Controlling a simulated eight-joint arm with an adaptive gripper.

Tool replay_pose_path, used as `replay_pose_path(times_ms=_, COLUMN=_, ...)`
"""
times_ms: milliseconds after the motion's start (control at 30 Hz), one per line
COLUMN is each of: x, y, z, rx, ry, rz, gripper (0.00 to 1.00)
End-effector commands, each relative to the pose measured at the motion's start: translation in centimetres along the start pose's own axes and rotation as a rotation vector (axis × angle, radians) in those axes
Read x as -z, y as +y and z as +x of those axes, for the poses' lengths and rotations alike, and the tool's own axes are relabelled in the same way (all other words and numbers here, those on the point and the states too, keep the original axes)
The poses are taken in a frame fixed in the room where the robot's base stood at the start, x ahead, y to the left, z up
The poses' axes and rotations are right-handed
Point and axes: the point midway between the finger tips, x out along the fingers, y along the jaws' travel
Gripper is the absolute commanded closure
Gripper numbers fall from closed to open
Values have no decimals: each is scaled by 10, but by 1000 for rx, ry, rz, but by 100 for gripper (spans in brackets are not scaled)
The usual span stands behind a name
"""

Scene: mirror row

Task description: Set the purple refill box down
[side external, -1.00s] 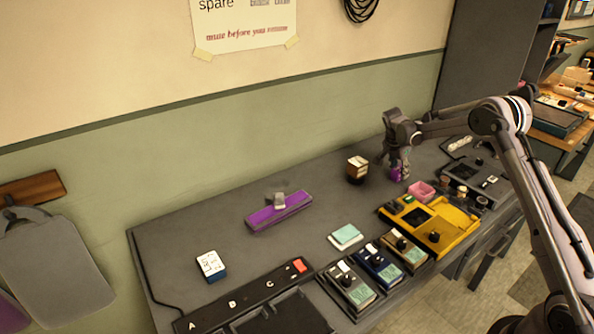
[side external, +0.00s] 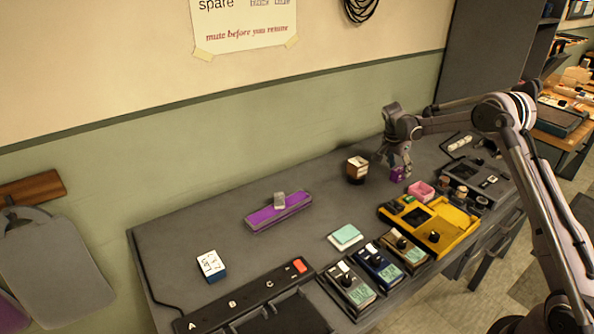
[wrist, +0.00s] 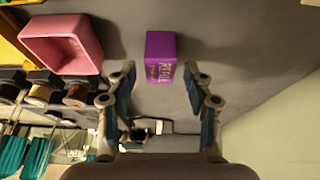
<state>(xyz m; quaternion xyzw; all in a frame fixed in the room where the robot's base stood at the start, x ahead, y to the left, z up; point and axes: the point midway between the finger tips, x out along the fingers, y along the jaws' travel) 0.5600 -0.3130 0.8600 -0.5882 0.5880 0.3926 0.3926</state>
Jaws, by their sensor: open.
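The purple refill box (wrist: 160,57) stands on the grey bench in the wrist view, with "REFILL" lettering on one side. It also shows in the side view (side external: 396,174), just below my gripper (side external: 396,156). In the wrist view my gripper (wrist: 161,88) is open, its two fingers spread apart to the left and right. The box lies beyond the fingertips and between their lines, and no finger appears to touch it.
A pink open tray (wrist: 62,42) is beside the box; it also shows in the side view (side external: 422,190). A yellow unit (side external: 440,222) is in front. Bare bench (side external: 330,205) lies further left.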

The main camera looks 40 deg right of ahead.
Motion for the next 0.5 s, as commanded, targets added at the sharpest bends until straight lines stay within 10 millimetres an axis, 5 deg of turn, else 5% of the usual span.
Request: replay_pose_path(times_ms=500, x=0, y=0, z=-92, rx=0, ry=0, rz=0, gripper=48)
